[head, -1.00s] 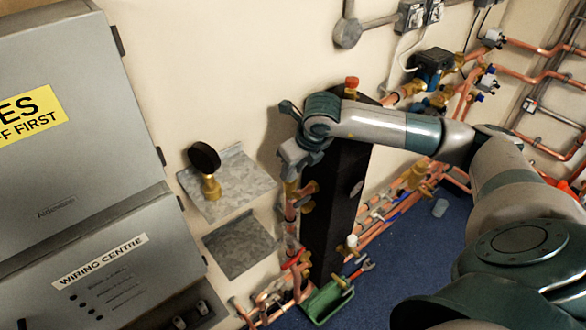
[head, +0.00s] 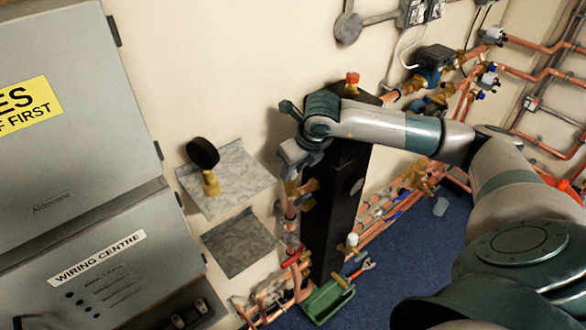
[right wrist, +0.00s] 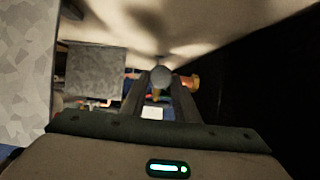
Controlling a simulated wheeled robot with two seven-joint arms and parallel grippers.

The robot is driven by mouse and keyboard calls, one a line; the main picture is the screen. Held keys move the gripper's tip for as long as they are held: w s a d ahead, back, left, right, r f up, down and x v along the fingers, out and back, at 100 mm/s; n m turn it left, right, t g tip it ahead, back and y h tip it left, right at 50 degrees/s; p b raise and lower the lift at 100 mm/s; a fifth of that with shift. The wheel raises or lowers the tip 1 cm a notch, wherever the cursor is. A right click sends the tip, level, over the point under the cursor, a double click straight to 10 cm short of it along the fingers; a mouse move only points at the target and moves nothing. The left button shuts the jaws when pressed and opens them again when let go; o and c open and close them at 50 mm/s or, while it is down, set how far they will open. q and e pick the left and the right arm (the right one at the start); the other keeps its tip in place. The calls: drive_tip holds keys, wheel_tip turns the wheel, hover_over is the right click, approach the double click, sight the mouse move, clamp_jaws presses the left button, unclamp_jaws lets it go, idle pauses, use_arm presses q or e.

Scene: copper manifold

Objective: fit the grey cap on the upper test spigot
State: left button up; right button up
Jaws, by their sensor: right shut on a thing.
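My right gripper (head: 291,172) is by the front of the black column, pointing down at the vertical copper pipe (head: 290,210). In the right wrist view its two fingers (right wrist: 160,88) are shut on a small round grey thing, which looks like the grey cap (right wrist: 161,76). In the head view the gripper hides the cap. A brass spigot (head: 309,186), seemingly the upper one, sticks out just below and right of the gripper. A brass fitting in the right wrist view (right wrist: 189,82) lies just right of the cap; I cannot tell whether they touch. My left gripper is out of view.
The black column (head: 336,215) stands close right of the gripper. A green tray (head: 325,300) is below. A grey cylinder (head: 441,206) lies on the blue floor.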

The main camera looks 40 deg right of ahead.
drive_tip(key=o, duration=1.1)
drive_tip(key=shift+s+r+b, duration=0.15)
drive_tip(key=shift+r+b, duration=0.15)
drive_tip(key=shift+r, duration=0.05)
drive_tip(key=b+v, duration=0.5)
drive_tip(key=v, duration=1.1)
drive_tip(key=shift+r, duration=0.3)
